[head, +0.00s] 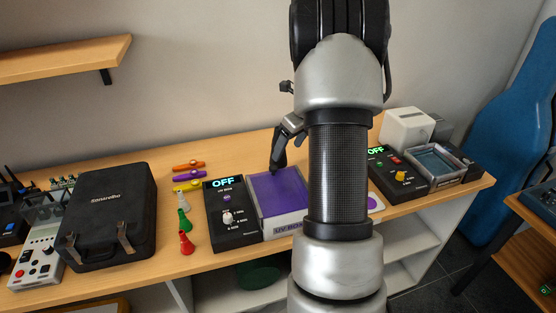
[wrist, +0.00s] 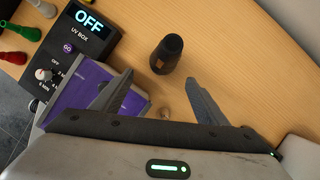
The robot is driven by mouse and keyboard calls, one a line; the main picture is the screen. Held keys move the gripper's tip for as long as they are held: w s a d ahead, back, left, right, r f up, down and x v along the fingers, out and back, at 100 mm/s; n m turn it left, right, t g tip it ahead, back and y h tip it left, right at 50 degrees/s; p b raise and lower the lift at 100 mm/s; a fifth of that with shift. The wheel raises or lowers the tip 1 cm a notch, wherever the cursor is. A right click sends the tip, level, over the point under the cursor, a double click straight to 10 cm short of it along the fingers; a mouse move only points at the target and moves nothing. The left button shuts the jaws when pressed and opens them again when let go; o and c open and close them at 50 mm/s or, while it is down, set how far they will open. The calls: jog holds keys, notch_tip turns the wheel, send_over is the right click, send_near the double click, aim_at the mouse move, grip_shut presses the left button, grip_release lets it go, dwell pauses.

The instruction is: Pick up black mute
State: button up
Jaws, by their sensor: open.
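The black mute (wrist: 167,54) is a dark, tapered piece on the wooden table, in the wrist view just beyond my fingertips. It is apart from both fingers and lies roughly in line with the gap between them. My gripper (wrist: 158,84) is open and empty. In the head view my gripper (head: 277,163) hangs beside the purple-lidded UV box, partly covered by my arm.
The UV box (wrist: 84,82) with an "OFF" display sits left of my gripper. Coloured kazoos (head: 188,176) and small pieces (head: 184,221) lie farther left, by a black case (head: 110,207). A second device (head: 399,178) stands right. Bare table surrounds the mute.

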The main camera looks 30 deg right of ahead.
aim_at(281, 159)
jog(key=x, duration=0.5)
jog(key=w+x, duration=0.1)
jog(key=x, duration=0.2)
jog(key=shift+d+f, duration=0.15)
jog(key=shift+f, duration=0.05)
jog(key=shift+c, duration=0.5)
jog(key=c, duration=1.1)
